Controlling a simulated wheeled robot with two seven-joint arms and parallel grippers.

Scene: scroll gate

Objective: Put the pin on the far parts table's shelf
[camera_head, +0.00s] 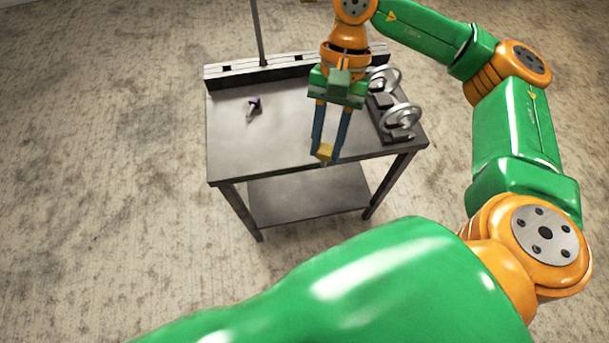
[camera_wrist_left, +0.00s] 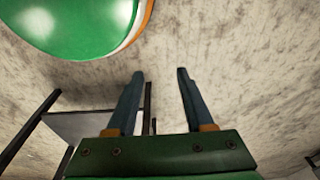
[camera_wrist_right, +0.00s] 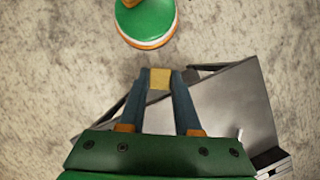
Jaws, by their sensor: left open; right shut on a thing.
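My right gripper (camera_head: 324,152) is shut on a small yellow block-like piece (camera_wrist_right: 160,79). It holds the piece at its fingertips, over the front part of a grey metal table in the head view. I cannot tell if this piece is the pin. A small thing with a dark purple end and a pale end (camera_head: 253,106) lies on the tabletop (camera_head: 270,135), left of my right gripper. The table has a lower shelf (camera_head: 310,195), bare where it shows. My left gripper (camera_wrist_left: 160,75) is open and empty in the left wrist view; it is not seen in the head view.
Two metal ring-shaped parts (camera_head: 403,117) on a dark base stand at the table's right edge. A raised rail (camera_head: 230,72) and an upright post (camera_head: 257,30) are at the back. The table legs bound the shelf opening. Bare floor (camera_head: 110,150) surrounds the table.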

